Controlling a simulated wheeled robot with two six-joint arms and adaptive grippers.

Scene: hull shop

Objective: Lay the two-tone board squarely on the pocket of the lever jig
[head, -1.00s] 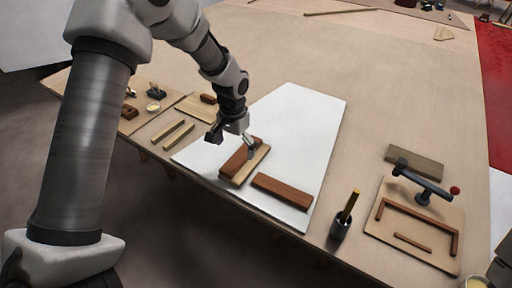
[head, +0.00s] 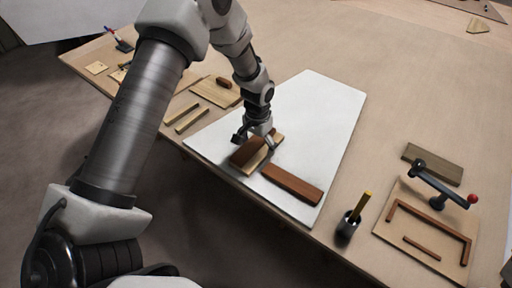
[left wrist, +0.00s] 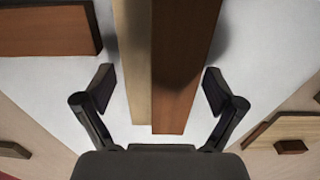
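The two-tone board (head: 246,153), half dark red-brown and half pale wood, lies on a white sheet (head: 325,115). My left gripper (head: 258,138) is over it. In the left wrist view the board (left wrist: 178,70) runs between the two spread fingers of the gripper (left wrist: 155,90), with a gap visible on each side. The lever jig (head: 408,226) is at the right, a pale base with brown rails framing its pocket (head: 427,231). Its black lever (head: 440,184) with a red knob stands at the pocket's far side. My right gripper is not in view.
A plain red-brown board (head: 292,184) lies close beside the two-tone one. A dark cup (head: 347,226) holding a yellow stick stands between sheet and jig. A grey-brown board (head: 432,164) lies behind the jig. Wood strips (head: 192,119) lie left.

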